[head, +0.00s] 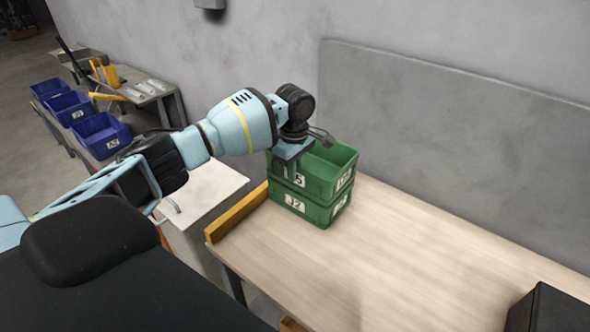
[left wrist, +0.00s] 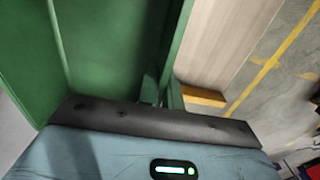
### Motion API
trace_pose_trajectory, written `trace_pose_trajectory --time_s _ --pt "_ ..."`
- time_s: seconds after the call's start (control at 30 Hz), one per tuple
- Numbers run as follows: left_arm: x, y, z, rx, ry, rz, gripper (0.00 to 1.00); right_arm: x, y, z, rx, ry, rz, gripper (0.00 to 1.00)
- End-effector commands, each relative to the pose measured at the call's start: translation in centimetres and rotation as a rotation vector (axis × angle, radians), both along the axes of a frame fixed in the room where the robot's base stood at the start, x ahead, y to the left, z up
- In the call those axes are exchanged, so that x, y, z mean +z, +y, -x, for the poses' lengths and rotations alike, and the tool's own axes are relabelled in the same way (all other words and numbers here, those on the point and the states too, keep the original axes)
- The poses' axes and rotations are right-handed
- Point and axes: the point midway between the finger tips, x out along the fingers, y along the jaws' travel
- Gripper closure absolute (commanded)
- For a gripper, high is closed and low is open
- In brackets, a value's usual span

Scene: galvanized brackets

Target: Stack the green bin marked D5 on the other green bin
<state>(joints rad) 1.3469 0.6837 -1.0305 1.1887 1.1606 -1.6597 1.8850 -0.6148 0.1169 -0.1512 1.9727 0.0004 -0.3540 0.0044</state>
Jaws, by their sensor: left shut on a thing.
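The upper green bin (head: 322,178) sits squarely over the other green bin (head: 318,211) on the wooden table, with no visible gap between them. Its front label is partly hidden by my gripper; a 5 shows. The lower bin's front label reads J2. My left gripper (head: 291,166) is shut on the upper bin's near-left wall, reaching down from above. In the left wrist view, the upper bin's green walls (left wrist: 105,45) fill the upper left, and the wall passes between the fingers, which are mostly hidden. My right gripper is not in view.
The wooden table (head: 370,265) is clear to the right of the bins. A yellow-orange edge board (head: 238,213) runs along its left end. A black box (head: 550,310) stands at lower right. Blue bins (head: 100,135) and a side table with tools (head: 140,90) are at far left.

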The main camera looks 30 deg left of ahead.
Motion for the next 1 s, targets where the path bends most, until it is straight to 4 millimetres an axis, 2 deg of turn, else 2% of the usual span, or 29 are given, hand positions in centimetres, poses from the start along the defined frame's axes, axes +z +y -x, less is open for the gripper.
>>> trace_pose_trajectory --time_s 0.67,0.7,0.83,1.0 --pt "-0.9 0.0 -0.1 0.001 -0.004 0.0 1.0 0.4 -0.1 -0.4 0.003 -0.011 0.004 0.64" --pt "-1.0 0.0 0.0 0.001 -0.002 0.0 0.9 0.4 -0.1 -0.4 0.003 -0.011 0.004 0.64" --pt "-1.0 0.0 0.0 0.0 -0.002 0.0 0.73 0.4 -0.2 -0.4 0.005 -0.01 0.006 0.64" --pt "-1.0 0.0 0.0 0.0 -0.001 0.0 0.72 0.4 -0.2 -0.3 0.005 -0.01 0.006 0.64"
